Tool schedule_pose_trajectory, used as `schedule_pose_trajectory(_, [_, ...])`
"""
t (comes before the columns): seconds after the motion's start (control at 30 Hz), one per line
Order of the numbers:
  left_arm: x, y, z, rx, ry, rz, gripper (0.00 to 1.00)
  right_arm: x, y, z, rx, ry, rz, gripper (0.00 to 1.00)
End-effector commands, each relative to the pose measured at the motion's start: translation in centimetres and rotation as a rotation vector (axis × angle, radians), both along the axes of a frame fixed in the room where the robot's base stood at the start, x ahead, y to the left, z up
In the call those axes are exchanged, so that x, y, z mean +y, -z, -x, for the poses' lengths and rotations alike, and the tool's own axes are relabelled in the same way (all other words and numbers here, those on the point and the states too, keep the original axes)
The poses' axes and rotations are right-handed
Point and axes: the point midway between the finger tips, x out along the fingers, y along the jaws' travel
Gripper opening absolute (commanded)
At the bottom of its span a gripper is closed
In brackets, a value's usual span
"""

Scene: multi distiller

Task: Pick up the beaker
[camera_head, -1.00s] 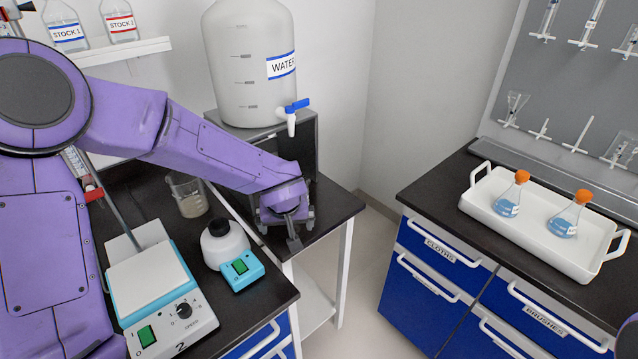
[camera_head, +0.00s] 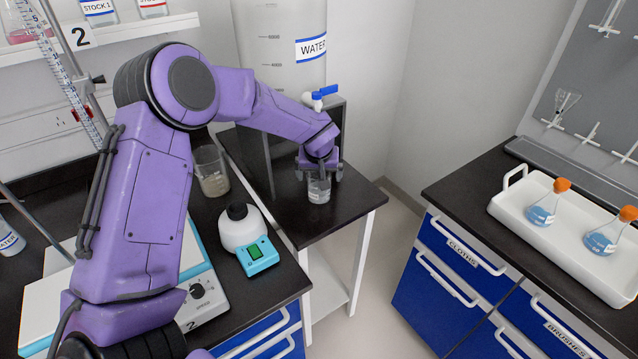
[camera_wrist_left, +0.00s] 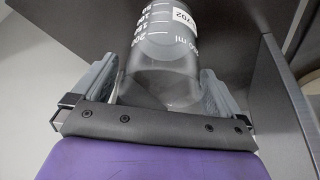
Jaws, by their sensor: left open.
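A clear glass beaker (camera_head: 319,191) with a white label stands upright on the dark side table, in front of the water tank's stand. My left gripper (camera_head: 320,169) is at it, with its fingers near the beaker's upper part. In the left wrist view the beaker (camera_wrist_left: 160,55) fills the space between the two grey fingers, with white volume marks and part of its label showing. The left gripper (camera_wrist_left: 158,88) is open, one finger on each side of the glass. Whether either finger touches it I cannot tell. My right gripper is out of view.
The water tank (camera_head: 283,45) with its blue tap (camera_head: 319,97) stands behind the gripper. Another beaker (camera_head: 211,172), a white bottle (camera_head: 239,228) on a small blue device and a stirrer plate (camera_head: 205,292) are on the left bench. A tray (camera_head: 590,262) holds two flasks at right.

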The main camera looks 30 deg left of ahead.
Motion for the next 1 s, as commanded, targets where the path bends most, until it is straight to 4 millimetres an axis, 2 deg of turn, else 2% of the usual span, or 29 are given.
schedule_pose_trajectory(0.1, [0.0, 0.9, 0.0, 0.006, 0.003, -0.002, 1.00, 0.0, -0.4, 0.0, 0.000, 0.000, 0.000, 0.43])
schedule_pose_trajectory(0.27, [0.0, 1.0, 0.0, 0.005, 0.002, 0.000, 1.00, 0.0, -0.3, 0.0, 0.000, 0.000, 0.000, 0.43])
schedule_pose_trajectory(0.47, [0.0, 1.0, 0.0, 0.005, 0.002, 0.000, 0.38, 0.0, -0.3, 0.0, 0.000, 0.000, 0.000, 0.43])
schedule_pose_trajectory(0.53, [0.0, 0.9, 0.0, 0.004, 0.002, 0.000, 0.38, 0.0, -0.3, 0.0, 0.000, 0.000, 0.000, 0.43])
schedule_pose_trajectory(0.57, [0.0, 0.9, 0.0, 0.004, 0.002, -0.001, 0.32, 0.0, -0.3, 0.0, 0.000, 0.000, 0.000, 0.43])
schedule_pose_trajectory(0.83, [0.0, 0.8, 0.0, 0.004, 0.001, 0.001, 0.32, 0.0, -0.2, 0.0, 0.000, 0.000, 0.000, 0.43])
schedule_pose_trajectory(1.0, [0.0, -0.1, -0.1, 0.002, 0.001, 0.002, 0.32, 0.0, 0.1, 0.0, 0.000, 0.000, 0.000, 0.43])
